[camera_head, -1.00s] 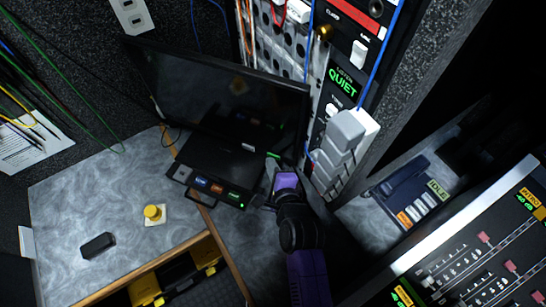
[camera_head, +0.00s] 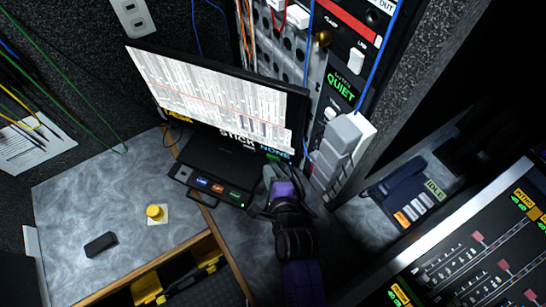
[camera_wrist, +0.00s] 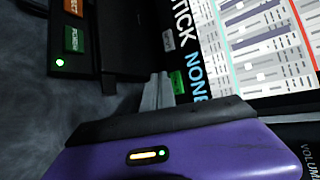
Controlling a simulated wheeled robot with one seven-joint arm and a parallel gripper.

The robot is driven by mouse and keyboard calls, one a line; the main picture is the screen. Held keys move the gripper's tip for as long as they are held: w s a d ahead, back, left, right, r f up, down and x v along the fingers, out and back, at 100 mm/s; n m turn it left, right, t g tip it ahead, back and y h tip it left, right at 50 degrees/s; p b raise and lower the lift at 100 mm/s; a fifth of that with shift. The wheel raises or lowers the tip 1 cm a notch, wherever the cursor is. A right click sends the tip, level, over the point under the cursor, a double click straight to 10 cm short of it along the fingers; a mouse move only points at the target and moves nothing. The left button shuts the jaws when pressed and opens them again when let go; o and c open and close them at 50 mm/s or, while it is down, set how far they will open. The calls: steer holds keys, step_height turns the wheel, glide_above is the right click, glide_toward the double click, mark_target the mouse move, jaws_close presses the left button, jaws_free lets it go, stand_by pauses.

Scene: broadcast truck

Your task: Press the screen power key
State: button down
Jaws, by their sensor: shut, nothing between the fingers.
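The screen (camera_head: 205,95) is lit. It shows a pale grid of lines and the words STICK and NONE along its lower edge; part of it also shows in the wrist view (camera_wrist: 262,45). My gripper (camera_head: 270,170) is shut and empty, at the screen's lower right corner. In the wrist view its fingertips (camera_wrist: 162,88) are close beside a small green key (camera_wrist: 179,82) on the lower edge of the screen. I cannot tell whether they touch it, and its lettering is too small to read.
A dark key panel (camera_head: 210,187) with blue, orange and green keys is in front of the screen. A yellow knob (camera_head: 154,212) and a black block (camera_head: 101,244) are on the grey desk (camera_head: 75,205). A rack (camera_head: 335,90) with grey plugs stands close right.

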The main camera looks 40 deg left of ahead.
steer(key=shift+s+d+p, duration=0.2)
steer(key=shift+s+p, duration=0.3)
steer(key=shift+s, duration=0.4)
steer(key=shift+s+d+p, duration=0.15)
steer(key=shift+s+p, duration=0.3)
steer(key=shift+s, duration=0.45)
steer(key=shift+s+d+p, duration=0.2)
steer(key=shift+s+p, duration=0.3)
steer(key=shift+s, duration=0.4)
